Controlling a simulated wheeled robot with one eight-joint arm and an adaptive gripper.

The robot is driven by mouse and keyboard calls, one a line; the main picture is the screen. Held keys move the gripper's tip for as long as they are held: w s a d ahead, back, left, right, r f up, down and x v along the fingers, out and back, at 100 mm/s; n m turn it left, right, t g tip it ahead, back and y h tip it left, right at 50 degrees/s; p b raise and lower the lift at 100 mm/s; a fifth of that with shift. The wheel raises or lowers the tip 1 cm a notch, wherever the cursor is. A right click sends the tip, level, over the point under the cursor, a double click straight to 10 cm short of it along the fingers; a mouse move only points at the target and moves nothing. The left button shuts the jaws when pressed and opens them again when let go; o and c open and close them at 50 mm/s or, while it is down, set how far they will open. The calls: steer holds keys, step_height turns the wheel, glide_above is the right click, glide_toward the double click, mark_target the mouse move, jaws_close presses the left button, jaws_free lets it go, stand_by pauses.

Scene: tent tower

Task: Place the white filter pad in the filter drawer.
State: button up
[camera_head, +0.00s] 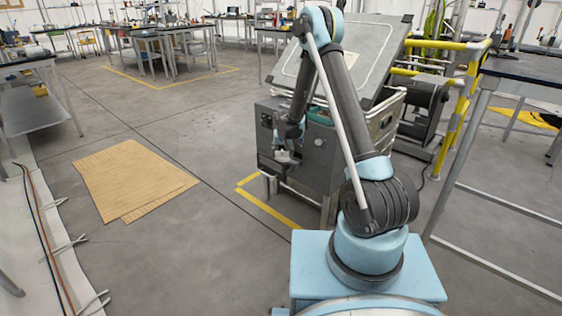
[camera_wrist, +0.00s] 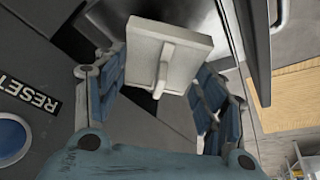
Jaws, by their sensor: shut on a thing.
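The white filter pad (camera_wrist: 150,40) is a pale square block with a raised grip bar, in the upper middle of the wrist view. My gripper (camera_wrist: 162,76) has its blue-padded fingers on either side of the pad and is shut on it. In the head view my gripper (camera_head: 287,155) hangs at the front of a dark grey machine (camera_head: 318,160). The pad cannot be made out clearly there. A dark panel edge (camera_wrist: 257,55) stands close to the right of the pad in the wrist view. I cannot tell for sure which part is the filter drawer.
A RESET label (camera_wrist: 28,92) and a blue button (camera_wrist: 12,138) are on the machine face at left. A large grey panel (camera_head: 365,55) leans above the machine. A yellow railing (camera_head: 465,95) stands at right. Cardboard (camera_head: 133,180) lies on the open floor at left.

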mark_target(282, 155)
step_height(282, 155, down, 4)
steer(key=shift+r, duration=0.1)
steer(key=shift+w+d+f, duration=0.15)
steer(key=shift+f, duration=0.1)
steer(key=o, duration=1)
steer(key=shift+o, duration=0.2)
